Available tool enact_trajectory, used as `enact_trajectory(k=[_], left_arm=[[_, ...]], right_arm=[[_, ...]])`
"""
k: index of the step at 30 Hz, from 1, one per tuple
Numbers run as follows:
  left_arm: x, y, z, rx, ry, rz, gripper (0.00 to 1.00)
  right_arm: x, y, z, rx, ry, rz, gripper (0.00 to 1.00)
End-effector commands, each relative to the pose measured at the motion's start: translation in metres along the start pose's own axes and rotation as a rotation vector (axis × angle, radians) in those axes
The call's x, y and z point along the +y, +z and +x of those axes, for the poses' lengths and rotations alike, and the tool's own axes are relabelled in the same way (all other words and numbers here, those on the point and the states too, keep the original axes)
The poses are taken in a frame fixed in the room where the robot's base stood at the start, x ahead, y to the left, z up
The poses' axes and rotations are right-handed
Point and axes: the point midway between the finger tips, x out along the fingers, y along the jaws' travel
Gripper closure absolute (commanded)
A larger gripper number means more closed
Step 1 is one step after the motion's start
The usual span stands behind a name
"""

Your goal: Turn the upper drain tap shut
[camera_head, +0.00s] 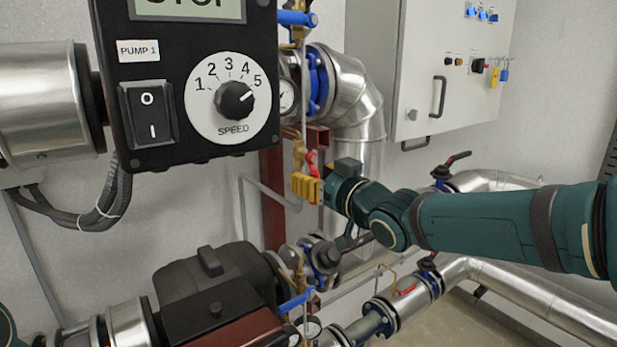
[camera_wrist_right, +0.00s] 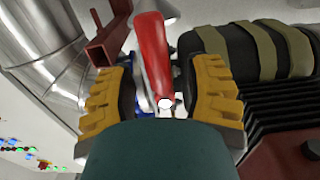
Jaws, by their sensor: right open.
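The upper drain tap's red handle (camera_head: 312,162) shows just above the yellow fingers of my right gripper (camera_head: 306,187) in the head view. In the right wrist view the red handle (camera_wrist_right: 153,55) stands between the two yellow fingers of the open right gripper (camera_wrist_right: 160,88), with a gap on each side. A pale hex nut (camera_wrist_right: 166,103) shows at the handle's near end. The tap's body is mostly hidden behind the gripper. My left gripper is not in view.
The pump control box (camera_head: 195,70) hangs close at upper left. A dark red steel post (camera_head: 272,200) stands left of the gripper. The dark pump motor (camera_head: 212,283) is below. Another red handle (camera_head: 405,291) shows lower right. A grey cabinet (camera_head: 425,80) is behind.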

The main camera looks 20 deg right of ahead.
Motion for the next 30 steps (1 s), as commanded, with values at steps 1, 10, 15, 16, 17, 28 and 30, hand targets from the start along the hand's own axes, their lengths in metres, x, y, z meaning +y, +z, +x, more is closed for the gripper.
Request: enact_trajectory(k=[1,10,15,16,17,28,30], left_arm=[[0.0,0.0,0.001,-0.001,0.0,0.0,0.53],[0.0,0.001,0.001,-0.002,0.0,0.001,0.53],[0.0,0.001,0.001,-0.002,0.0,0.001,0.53],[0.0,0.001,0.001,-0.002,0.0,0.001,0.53],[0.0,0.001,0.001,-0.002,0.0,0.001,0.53],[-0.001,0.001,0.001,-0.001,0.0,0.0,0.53],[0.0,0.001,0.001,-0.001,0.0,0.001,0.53]], right_arm=[[0.0,0.001,0.007,0.0,-0.001,0.001,0.48],[0.0,-0.001,0.022,0.001,0.0,-0.001,0.48],[0.0,-0.001,0.022,0.001,0.0,-0.001,0.48],[0.0,-0.001,0.022,0.001,0.0,-0.001,0.48],[0.0,-0.001,0.022,0.001,0.0,-0.001,0.49],[0.0,0.0,0.022,0.0,0.0,-0.001,1.0],[0.0,0.0,0.022,0.0,0.0,0.0,1.0]])
